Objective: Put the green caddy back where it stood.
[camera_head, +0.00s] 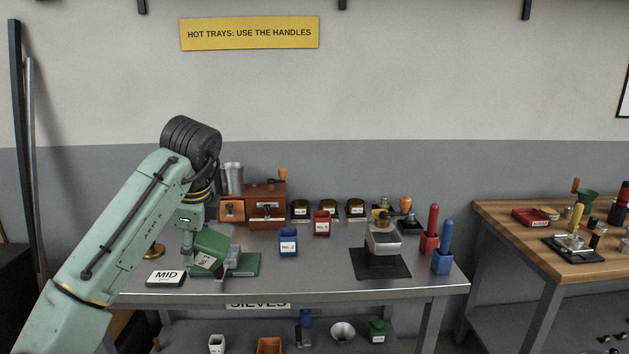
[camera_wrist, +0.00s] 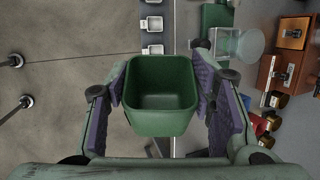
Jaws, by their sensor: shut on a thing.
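The green caddy (camera_head: 208,250) has a white label, its number too small to read surely, and is tilted in the head view. In the wrist view the caddy (camera_wrist: 160,98) is an open, empty-looking green bin between the two purple-padded fingers. My gripper (camera_head: 192,248) is shut on it near the front left of the grey table; it also shows in the wrist view (camera_wrist: 162,100). A flat green pad (camera_head: 247,266) lies on the table just right of the caddy, partly hidden by it. I cannot tell whether the caddy touches the table or the pad.
A blue caddy (camera_head: 288,243) and a red caddy (camera_head: 321,223) stand to the right. An orange-brown wooden box (camera_head: 266,204) is behind. A device on a dark mat (camera_head: 382,264) stands further right.

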